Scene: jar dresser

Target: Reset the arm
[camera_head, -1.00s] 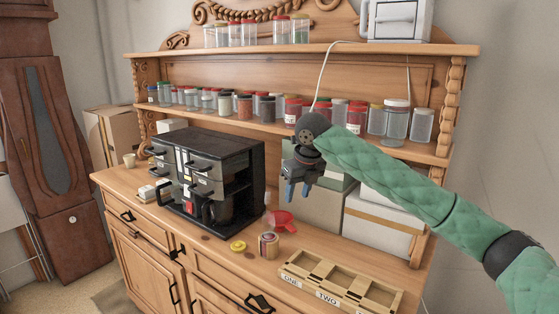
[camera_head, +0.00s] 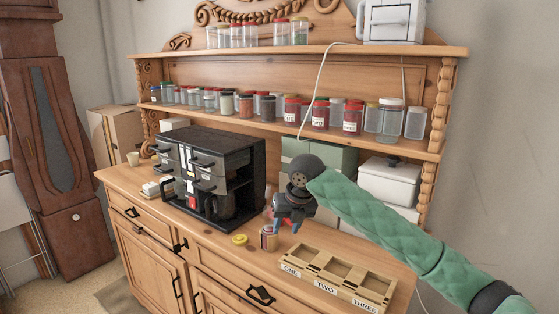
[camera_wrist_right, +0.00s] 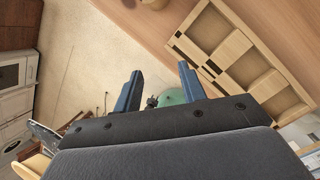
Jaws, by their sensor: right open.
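My right gripper (camera_head: 286,224) hangs from the green-sleeved arm that comes in from the right in the head view. Its blue fingers point down over the dresser top, near a small striped jar (camera_head: 269,238). In the right wrist view the fingers (camera_wrist_right: 160,88) are spread apart with nothing between them. The floor and the dresser's front edge show beyond them. My left gripper is in neither view.
A wooden tray (camera_head: 318,270) with compartments labelled ONE, TWO, THREE lies on the dresser at front right. A black coffee machine (camera_head: 238,160) stands left of the gripper. A yellow lid (camera_head: 240,240) lies near the jar. Jars fill the shelf (camera_head: 205,118) above.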

